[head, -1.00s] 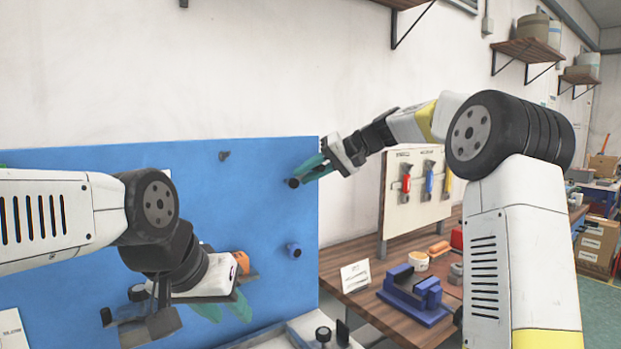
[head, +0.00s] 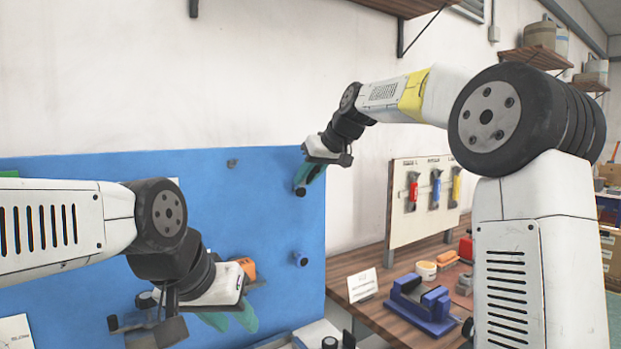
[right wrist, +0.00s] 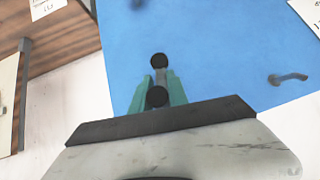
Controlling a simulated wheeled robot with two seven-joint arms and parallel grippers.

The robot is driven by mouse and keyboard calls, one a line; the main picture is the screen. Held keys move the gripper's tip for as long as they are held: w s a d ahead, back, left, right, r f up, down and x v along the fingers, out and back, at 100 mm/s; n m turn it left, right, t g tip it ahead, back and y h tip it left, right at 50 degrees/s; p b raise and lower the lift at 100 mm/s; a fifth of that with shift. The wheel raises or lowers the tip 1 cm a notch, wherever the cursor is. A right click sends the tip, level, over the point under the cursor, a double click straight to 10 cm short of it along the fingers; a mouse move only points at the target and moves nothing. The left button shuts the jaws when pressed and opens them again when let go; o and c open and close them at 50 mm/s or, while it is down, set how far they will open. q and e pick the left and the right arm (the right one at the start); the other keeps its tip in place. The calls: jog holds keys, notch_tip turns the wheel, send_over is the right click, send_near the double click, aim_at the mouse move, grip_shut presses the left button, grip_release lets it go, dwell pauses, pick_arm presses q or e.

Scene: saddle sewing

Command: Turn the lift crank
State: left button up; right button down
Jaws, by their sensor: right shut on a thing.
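My right gripper (head: 310,172) is up at the right edge of the blue board (head: 270,215), with its teal fingers pointing down. In the right wrist view, its fingers (right wrist: 157,92) are shut around a grey crank arm (right wrist: 160,76) with a dark round knob at each end. One dark knob (right wrist: 157,97) sits between the fingers, and the other (right wrist: 160,60) is just past the tips. In the head view, a dark knob (head: 300,191) shows below the fingers. My left gripper (head: 230,318) hangs low before the board, its teal fingers spread and apart.
A grey hook (head: 232,163) and a blue-grey peg (head: 299,258) stick out of the board. An orange part (head: 247,268) is behind my left gripper. To the right, a wooden bench (head: 350,262) holds a blue vise (head: 425,305), a card (head: 362,285) and a tool panel (head: 425,195).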

jog(key=shift+w+d+f, duration=0.2)
jog(key=shift+w+d, duration=0.15)
jog(key=shift+d, duration=0.25)
jog(key=c, duration=1.6)
grip_release()
jog(key=o, duration=0.3)
jog(key=shift+w+d, duration=0.1)
jog(key=shift+s+a, duration=0.25)
jog(key=shift+a, duration=0.15)
jog(key=shift+r, duration=0.1)
jog(key=v, duration=0.7)
jog(key=shift+s+r, duration=0.2)
jog(key=shift+r, duration=0.05)
